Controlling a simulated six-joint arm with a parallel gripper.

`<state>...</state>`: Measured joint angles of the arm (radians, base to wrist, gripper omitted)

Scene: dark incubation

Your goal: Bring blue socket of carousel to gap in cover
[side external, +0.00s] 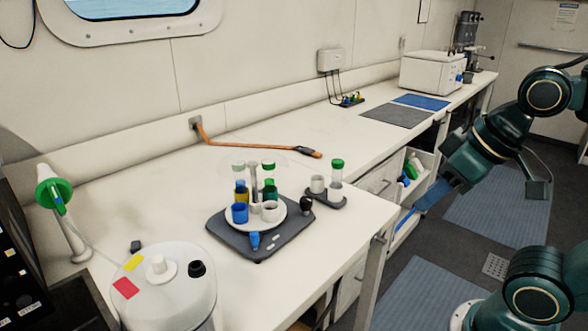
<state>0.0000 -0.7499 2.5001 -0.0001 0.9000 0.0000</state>
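The carousel stands on a dark grey base plate (228,235) in the middle of the bench. Its white round platform (254,226) carries coloured sockets around a central post. The blue socket (240,213) is at the front left, a white socket (270,211) at the front right, a yellow one (241,192) behind left and a green one (270,190) behind right. A clear cover sits above; its gap is hard to make out. A blue pointer (255,240) is on the base's front. My gripper (428,203) hangs off the bench's right side, far from the carousel; its fingers are unclear.
A black knob (306,204) stands at the base's right edge. Beside it a small grey holder (327,199) carries a white cup and a green-capped vial (337,172). An orange cable (250,146) lies behind. A round lidded vessel (165,300) is at front left.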

